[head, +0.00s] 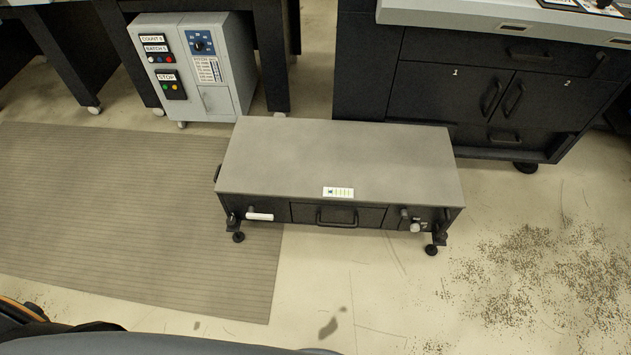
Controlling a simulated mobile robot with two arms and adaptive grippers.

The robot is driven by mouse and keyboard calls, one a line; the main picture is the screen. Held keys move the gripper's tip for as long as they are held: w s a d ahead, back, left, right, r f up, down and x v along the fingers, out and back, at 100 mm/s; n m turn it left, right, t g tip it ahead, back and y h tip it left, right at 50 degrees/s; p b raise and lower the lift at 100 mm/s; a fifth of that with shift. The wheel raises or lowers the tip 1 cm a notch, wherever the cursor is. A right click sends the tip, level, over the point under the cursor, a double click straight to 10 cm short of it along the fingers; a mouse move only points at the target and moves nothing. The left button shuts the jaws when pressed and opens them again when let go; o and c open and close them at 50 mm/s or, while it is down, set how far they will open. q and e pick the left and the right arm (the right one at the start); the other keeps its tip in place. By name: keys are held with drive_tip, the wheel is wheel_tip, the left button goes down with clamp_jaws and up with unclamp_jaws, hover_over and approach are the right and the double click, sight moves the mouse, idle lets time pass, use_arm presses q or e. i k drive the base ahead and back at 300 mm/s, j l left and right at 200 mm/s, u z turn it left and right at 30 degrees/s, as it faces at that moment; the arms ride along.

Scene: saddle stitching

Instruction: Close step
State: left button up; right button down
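The step appears to be the low grey-topped platform (340,155) on the floor in the middle of the head view, in front of the dark machine. Its dark front has a central panel with a bar handle (337,218), and this panel looks about flush with the front. A white lever or grip (260,216) is at its front left, and a small knob (416,226) is at its front right. A small label with green marks (338,192) is at the top's front edge. Neither of my grippers shows in this view.
Behind stands a dark machine cabinet (420,100) with doors marked 1 and 2. A grey control box (215,100) on casters is at the back left. A ribbed mat (120,210) lies left, partly under the platform. Debris (540,280) is scattered at right.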

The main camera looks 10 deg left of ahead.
sight(269, 163)
drive_tip(key=i+j, duration=0.1)
drive_tip(key=j, duration=0.25)
drive_tip(key=i+j, duration=0.15)
drive_tip(key=j, duration=0.2)
drive_tip(key=i+j+z, duration=0.1)
drive_tip(key=j, duration=0.2)
drive_tip(key=i+j, duration=0.1)
drive_tip(key=j, duration=0.25)
drive_tip(key=i+j+z, duration=0.1)
drive_tip(key=j, duration=0.25)
